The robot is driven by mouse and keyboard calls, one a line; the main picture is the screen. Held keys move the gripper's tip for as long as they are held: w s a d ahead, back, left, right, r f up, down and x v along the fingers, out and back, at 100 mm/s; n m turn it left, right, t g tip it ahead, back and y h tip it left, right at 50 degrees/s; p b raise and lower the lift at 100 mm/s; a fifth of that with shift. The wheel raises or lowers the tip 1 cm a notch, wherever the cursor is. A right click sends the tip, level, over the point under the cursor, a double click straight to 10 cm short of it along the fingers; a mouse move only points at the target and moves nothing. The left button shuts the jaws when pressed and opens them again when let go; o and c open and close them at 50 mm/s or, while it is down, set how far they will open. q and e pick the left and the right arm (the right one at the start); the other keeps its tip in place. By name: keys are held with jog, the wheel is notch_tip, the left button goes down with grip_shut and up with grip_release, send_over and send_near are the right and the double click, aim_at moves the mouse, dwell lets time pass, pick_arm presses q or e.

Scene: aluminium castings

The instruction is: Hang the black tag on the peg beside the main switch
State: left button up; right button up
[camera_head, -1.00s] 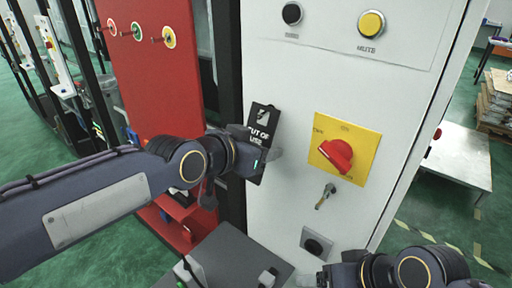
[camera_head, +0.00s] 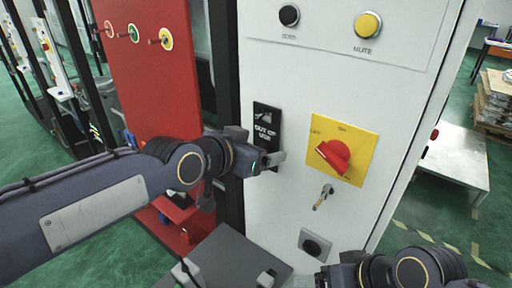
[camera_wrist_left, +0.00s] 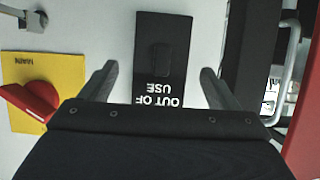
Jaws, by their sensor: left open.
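The black tag (camera_head: 267,117), marked "OUT OF USE", is upright against the white cabinet front, left of the red main switch (camera_head: 333,155) on its yellow plate. The peg cannot be made out for certain. A dark raised shape shows on the tag in the left wrist view, and I cannot tell whether it is the peg. My left gripper (camera_head: 272,160) is open at the tag's lower end. In the left wrist view its fingers (camera_wrist_left: 160,88) stand apart on either side of the tag (camera_wrist_left: 162,50). My right gripper (camera_head: 335,276) is partly seen at the bottom edge.
A key (camera_head: 323,197) sticks out below the switch, with a black socket (camera_head: 314,246) lower down. Black and yellow buttons are above. A red board (camera_head: 150,80) with several pegs stands left, beyond a dark post. A grey surface (camera_head: 225,262) lies below.

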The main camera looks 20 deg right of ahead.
pick_arm(q)
jog(key=b+v, duration=0.3)
jog(key=v, duration=0.5)
jog(key=a+f+n+y, duration=0.3)
jog(key=a+f, duration=0.2)
jog(key=a, duration=0.6)
jog(key=s+a+f+n+g+y, duration=0.2)
jog(key=s+a+f+n, duration=0.7)
jog(key=s+a+f, duration=0.7)
jog(key=shift+s+a+f+g+y+p, duration=0.3)
jog(key=shift+s+f+y, duration=0.4)
jog(key=shift+f+y, duration=0.15)
